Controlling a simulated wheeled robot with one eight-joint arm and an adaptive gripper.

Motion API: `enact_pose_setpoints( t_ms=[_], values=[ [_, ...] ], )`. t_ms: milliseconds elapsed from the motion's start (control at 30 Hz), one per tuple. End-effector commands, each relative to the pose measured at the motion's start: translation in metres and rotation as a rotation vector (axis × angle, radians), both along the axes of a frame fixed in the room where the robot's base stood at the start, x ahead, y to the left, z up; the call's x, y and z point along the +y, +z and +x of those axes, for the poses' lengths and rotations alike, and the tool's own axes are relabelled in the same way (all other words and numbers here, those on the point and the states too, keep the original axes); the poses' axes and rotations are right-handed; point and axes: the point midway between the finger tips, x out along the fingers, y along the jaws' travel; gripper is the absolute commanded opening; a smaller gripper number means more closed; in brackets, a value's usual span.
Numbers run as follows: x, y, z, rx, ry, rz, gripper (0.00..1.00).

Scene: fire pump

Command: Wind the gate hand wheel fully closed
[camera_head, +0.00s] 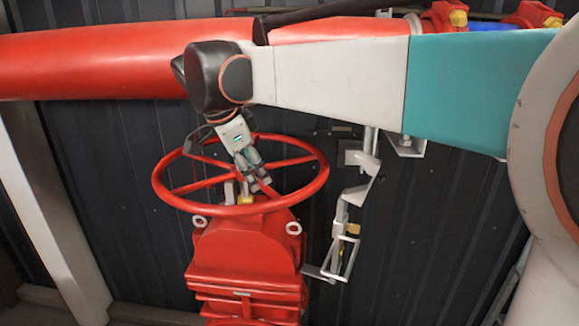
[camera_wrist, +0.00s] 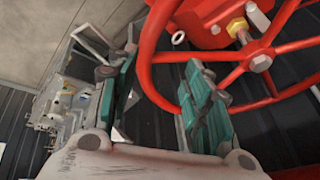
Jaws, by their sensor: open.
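The red gate hand wheel (camera_head: 240,209) sits on top of the red valve body (camera_head: 245,250), roughly level, with several spokes and a hub. The wheel's rim (camera_wrist: 145,60) shows between the fingers in the picture, and the right finger overlaps the rim and a spoke. I cannot tell whether the fingers touch the wheel.
A thick red pipe (camera_head: 90,62) runs across behind and above the wheel. A grey metal bracket (camera_head: 345,215) hangs to the right of the wheel. A dark corrugated wall (camera_head: 420,230) stands behind. A pale post (camera_head: 50,210) stands at left.

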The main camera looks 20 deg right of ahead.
Motion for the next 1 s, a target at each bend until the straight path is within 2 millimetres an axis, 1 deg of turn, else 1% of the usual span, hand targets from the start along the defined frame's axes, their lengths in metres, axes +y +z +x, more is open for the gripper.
enact_pose_setpoints(
  t_ms=[33,700,833,1000],
  values=[
    [0.001,0.005,-0.002,0.0,0.001,0.0,0.45],
    [0.019,0.043,-0.004,0.0,0.001,0.0,0.45],
    [0.022,0.049,-0.004,0.0,0.001,0.0,0.45],
    [0.023,0.051,-0.004,0.0,0.001,0.0,0.45]
  ],
)
